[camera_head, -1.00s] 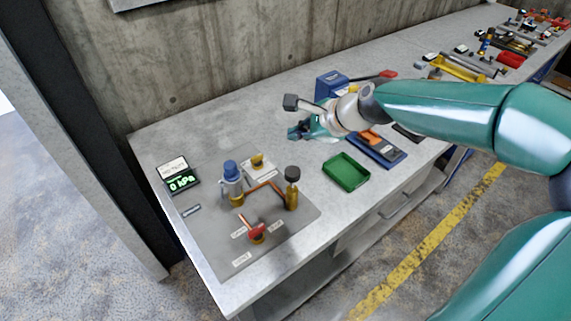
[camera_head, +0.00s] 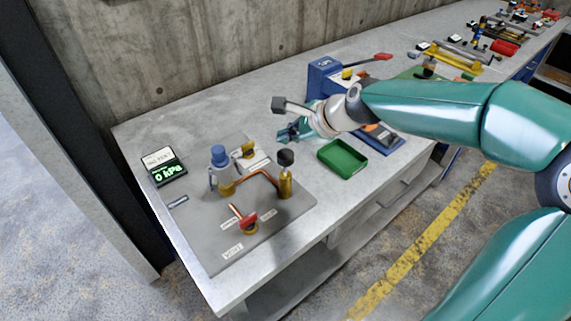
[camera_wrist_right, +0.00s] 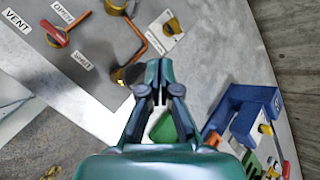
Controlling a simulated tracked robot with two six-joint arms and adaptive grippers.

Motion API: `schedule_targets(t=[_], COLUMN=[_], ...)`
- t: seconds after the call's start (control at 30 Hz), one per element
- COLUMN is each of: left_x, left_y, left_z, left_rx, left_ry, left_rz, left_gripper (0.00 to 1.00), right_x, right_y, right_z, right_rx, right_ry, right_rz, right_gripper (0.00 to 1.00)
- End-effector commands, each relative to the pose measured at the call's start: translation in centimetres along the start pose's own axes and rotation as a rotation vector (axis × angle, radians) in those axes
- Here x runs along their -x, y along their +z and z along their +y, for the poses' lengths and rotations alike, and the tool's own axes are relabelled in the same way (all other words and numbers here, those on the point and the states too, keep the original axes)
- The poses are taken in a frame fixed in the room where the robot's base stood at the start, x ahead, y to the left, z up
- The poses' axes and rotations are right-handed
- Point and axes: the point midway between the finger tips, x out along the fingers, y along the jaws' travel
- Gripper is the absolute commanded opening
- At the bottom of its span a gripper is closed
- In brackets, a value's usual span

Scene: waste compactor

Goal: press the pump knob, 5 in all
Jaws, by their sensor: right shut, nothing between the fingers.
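The grey pump panel (camera_head: 205,238) lies on the bench's near left part. On it stand a brass cylinder (camera_head: 286,185) with a black knob (camera_head: 285,157) on top and a grey fitting with a blue cap (camera_head: 218,155); a copper pipe runs between them. The black knob looks raised. My right gripper (camera_head: 283,135) is shut and empty, just behind and above the black knob in the head view, apart from it. In the right wrist view the shut fingertips (camera_wrist_right: 158,68) are beside the brass cylinder (camera_wrist_right: 127,76), partly hiding it. My left gripper is out of view.
A display (camera_head: 164,167) reads 0 kPa. A red-handled valve (camera_head: 246,222) and a yellow knob (camera_head: 248,149) are on the panel. A green tray (camera_head: 343,158) is to the right, with a blue press (camera_head: 323,75) behind. A concrete wall backs the bench.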

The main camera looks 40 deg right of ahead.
Motion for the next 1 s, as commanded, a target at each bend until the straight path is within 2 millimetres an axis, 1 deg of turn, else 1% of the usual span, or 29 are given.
schedule_targets(t=[0.03,0.2,1.0], left_x=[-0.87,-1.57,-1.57], left_y=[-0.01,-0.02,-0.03], left_z=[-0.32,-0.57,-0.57], left_rx=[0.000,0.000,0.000], left_ry=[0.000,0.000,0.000], left_rz=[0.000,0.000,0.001], left_gripper=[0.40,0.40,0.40], right_x=[-0.76,-1.44,-1.47], right_y=[-0.55,-1.02,-1.05], right_z=[0.56,1.04,1.06], right_rx=[0.000,-0.001,0.000], right_ry=[0.001,0.001,0.001], right_rz=[0.000,0.000,0.000], right_gripper=[0.00,0.00,0.00])
